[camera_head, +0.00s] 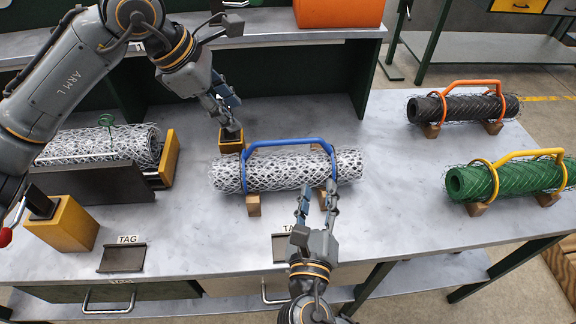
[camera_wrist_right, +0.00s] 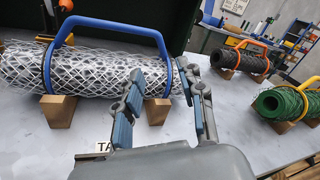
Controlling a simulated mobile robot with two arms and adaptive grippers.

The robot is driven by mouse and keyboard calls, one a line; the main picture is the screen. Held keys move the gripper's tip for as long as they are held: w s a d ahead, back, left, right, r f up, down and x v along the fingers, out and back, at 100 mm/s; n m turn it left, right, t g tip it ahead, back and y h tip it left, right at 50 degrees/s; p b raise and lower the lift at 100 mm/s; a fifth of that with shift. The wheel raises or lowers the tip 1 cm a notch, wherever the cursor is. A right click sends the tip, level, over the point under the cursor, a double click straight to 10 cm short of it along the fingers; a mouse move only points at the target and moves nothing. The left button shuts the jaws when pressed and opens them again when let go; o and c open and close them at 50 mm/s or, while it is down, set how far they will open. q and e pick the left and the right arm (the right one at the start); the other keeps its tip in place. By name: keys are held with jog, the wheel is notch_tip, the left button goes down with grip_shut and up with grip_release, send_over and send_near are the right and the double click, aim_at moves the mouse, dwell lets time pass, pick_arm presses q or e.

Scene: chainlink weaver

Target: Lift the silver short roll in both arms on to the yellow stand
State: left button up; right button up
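A silver mesh roll (camera_head: 200,176) with a blue carrying handle (camera_head: 290,143) lies on wooden blocks mid-bench; it also shows in the right wrist view (camera_wrist_right: 95,75). Another silver mesh roll (camera_head: 95,145) lies at the left behind a dark plate, by a yellow end piece (camera_head: 169,160). Yellow blocks with black tops stand at front left (camera_head: 62,224) and behind the blue-handled roll (camera_head: 231,147); which is the stand is unclear. My left gripper (camera_head: 232,128) points down at the rear block; its finger gap is unclear. My right gripper (camera_head: 318,192) is open and empty at the blue-handled roll's front right.
A black roll with an orange handle (camera_head: 465,107) and a green roll with a yellow handle (camera_head: 515,178) lie at the right. A dark tag plate (camera_head: 123,258) lies at front left. An orange bin (camera_head: 338,12) stands on the raised shelf.

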aim_at(262, 142)
pick_arm(q)
jog(key=shift+f, duration=0.1)
